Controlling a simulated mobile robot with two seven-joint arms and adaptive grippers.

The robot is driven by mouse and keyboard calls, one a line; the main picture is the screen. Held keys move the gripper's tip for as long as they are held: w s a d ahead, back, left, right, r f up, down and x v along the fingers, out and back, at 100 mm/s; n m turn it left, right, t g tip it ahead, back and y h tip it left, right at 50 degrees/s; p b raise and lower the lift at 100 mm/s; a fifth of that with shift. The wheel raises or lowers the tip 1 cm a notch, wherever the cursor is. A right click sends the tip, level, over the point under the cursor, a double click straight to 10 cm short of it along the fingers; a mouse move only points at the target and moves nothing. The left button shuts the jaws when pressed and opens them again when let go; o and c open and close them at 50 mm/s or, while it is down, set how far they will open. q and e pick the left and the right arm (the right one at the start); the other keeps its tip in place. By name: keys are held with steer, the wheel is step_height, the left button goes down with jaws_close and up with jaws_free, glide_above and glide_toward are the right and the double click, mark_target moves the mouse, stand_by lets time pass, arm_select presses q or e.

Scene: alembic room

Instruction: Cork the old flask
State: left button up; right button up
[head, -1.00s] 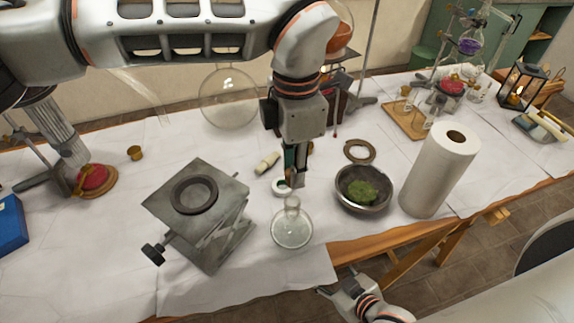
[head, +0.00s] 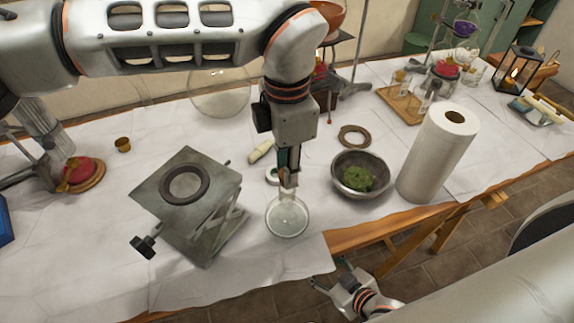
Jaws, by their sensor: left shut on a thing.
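A clear round-bottomed glass flask (head: 287,220) stands upright near the front edge of the white-covered table. My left gripper (head: 289,182) points down directly over its neck. It is shut on a small brownish piece, which looks like the cork (head: 290,179), mostly hidden between the fingers. The fingertips overlap the top of the neck in the head view, so I cannot tell whether the cork touches the mouth. My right gripper (head: 328,272) is low in front of the table, with its fingers apart and nothing between them.
A grey lab jack (head: 205,220) with a dark ring stands left of the flask. A metal bowl (head: 373,159) with green stuff and a paper towel roll (head: 437,160) stand to the right. A pale stick (head: 262,150) and a white ring (head: 271,175) lie behind.

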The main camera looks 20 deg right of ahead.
arm_select(q)
steer(key=shift+f+b, duration=0.4)
steer(key=shift+f, duration=0.5)
stand_by(1.4)
steer(key=shift+f, duration=0.6)
stand_by(2.6)
steer(key=o, duration=1.1)
steer(key=shift+c, duration=0.2)
steer(key=o, duration=0.4)
steer(key=shift+r, duration=0.15)
steer(key=shift+r+p, duration=1.9)
steer(key=shift+r, duration=1.5)
